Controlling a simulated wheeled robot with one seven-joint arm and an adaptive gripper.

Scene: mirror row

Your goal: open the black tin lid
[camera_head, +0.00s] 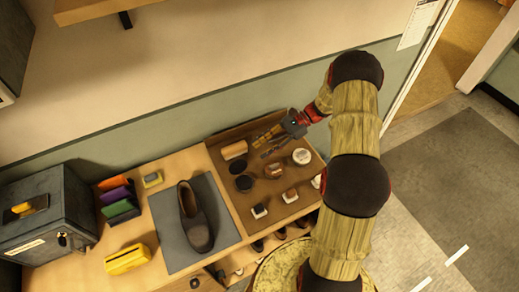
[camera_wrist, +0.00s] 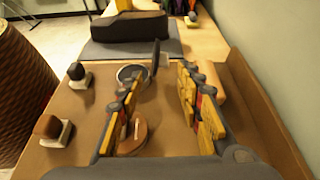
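The black tin (camera_head: 244,184) sits on the brown tray. In the wrist view the tin (camera_wrist: 127,74) shows a pale rim, and its dark lid (camera_wrist: 155,58) stands up on edge at the tin's right side. In the head view the lid (camera_head: 238,166) shows as a dark disc just above the tin. My gripper (camera_head: 263,144) is open above the tray's wall side, to the right of the tin. In the wrist view my gripper (camera_wrist: 165,85) has its fingers well apart with nothing held between them. The left finger partly hides the tin.
A brown tin (camera_head: 274,171) and a white-topped tin (camera_head: 301,156) stand nearby. A tan roll (camera_head: 233,150) lies near the wall side. Small daubers (camera_head: 259,211) line the front. A shoe (camera_head: 195,220) rests on a grey mat (camera_head: 165,225) to the left.

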